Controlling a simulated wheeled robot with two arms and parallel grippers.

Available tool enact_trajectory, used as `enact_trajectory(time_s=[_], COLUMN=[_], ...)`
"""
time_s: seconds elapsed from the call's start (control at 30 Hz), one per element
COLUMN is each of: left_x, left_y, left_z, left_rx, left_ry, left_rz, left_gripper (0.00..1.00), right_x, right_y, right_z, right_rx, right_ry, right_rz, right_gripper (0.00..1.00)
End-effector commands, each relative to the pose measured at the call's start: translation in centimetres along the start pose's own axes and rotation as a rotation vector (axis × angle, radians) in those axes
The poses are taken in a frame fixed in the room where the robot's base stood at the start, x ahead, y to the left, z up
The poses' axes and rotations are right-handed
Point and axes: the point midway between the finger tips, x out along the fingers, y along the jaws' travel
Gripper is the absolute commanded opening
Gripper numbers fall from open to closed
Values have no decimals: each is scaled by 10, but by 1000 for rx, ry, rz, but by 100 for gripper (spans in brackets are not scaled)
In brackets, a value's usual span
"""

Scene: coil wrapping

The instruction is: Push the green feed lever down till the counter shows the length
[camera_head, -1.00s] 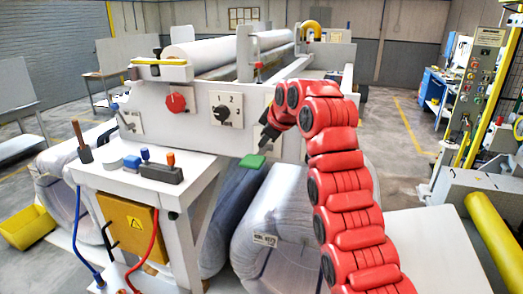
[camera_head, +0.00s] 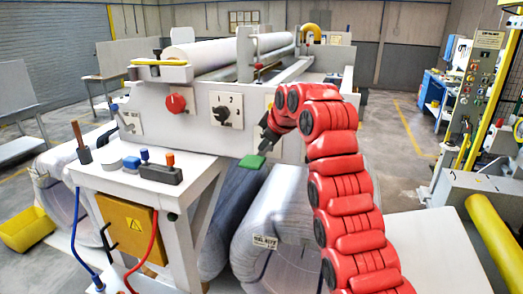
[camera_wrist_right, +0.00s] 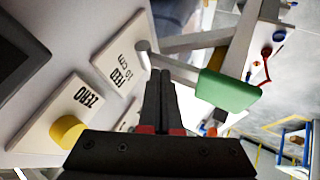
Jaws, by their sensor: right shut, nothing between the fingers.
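The green feed lever pad (camera_head: 252,161) sticks out in front of the white machine, below the dials. In the right wrist view the green pad (camera_wrist_right: 228,90) sits at the end of a grey rod that runs from the panel by the FEED 10 cm plate (camera_wrist_right: 120,65). My right gripper (camera_head: 266,142) is just above and right of the pad in the head view. In the right wrist view the gripper (camera_wrist_right: 160,75) is shut and empty, its tips near the rod; contact cannot be told. The dark edge at upper left may be the counter (camera_wrist_right: 18,55); no digits show. My left gripper is not in view.
A ZERO plate with a yellow button (camera_wrist_right: 68,131) is beside the FEED plate. A red knob (camera_head: 177,102) and a black dial (camera_head: 224,114) are on the machine front. A white side table (camera_head: 130,185) stands left of the lever. Large wrapped coils (camera_head: 275,225) lie below.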

Motion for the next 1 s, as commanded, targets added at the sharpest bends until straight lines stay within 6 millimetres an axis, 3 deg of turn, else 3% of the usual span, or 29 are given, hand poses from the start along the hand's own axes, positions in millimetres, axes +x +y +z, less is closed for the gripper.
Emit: enact_trajectory(time_s=[1.0], left_x=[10], left_y=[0], left_z=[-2], left_rx=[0], left_ry=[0], left_rz=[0], left_gripper=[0], right_x=[-14], right_y=[11], right_z=[-10], right_rx=[0], right_ry=[0], right_rz=[0], right_gripper=[0])
